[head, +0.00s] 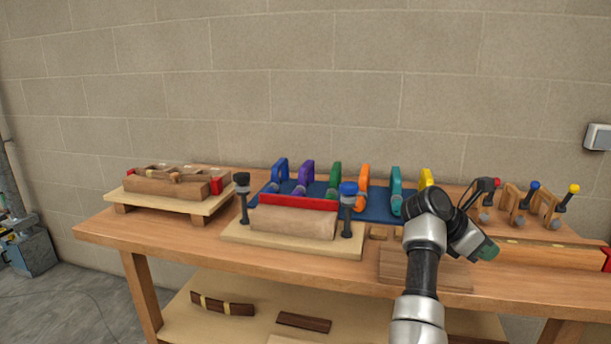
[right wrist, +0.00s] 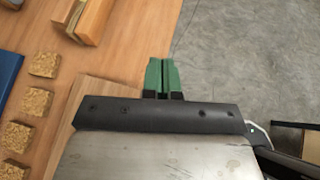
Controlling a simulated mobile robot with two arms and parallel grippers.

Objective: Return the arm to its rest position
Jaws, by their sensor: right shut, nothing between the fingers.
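My right arm reaches up from the bottom of the head view, and its gripper (head: 488,250) hangs over the right part of the workbench (head: 190,246). In the right wrist view the two green fingertips (right wrist: 163,76) are together with nothing between them. They point past the bench's edge, with grey floor (right wrist: 240,50) behind them. My left gripper is in neither view.
A bending form with a red strip (head: 297,202) and two upright clamps stands mid-bench. Several coloured clamps line a blue mat (head: 378,207) behind it. More clamps (head: 535,205) stand at right, behind a long wooden bar (head: 550,253). Cork blocks (right wrist: 44,64) lie near my wrist.

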